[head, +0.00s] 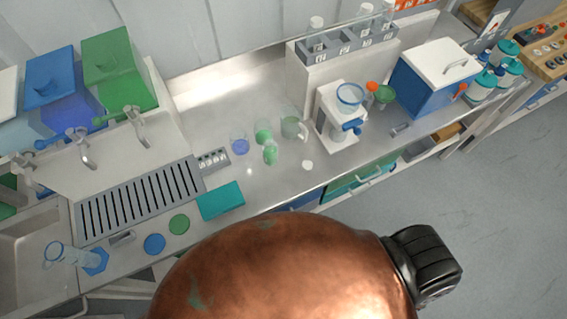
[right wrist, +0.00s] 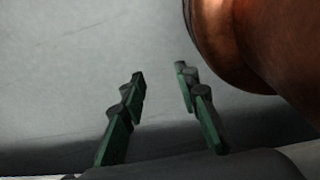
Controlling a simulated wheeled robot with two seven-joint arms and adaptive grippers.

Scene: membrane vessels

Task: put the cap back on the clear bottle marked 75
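A small white disc (head: 308,165), which looks like a cap, lies on the steel counter right of the middle. Clear bottles stand in a grey rack (head: 345,48) on the back ledge; one clear bottle (head: 316,26) is at its left end. Their marks are too small to read, so I cannot tell which is 75. My right gripper (right wrist: 160,75) shows in the right wrist view, its two fingers apart with nothing between them, over the grey floor. It is not seen in the head view. My left gripper is in neither view.
Near the disc stand a green-filled beaker (head: 264,132), a clear mug (head: 292,128) and a white stand (head: 340,115). A blue box (head: 432,75) is further right. A teal pad (head: 221,201) and drain grate (head: 140,200) lie left. The counter around the disc is clear.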

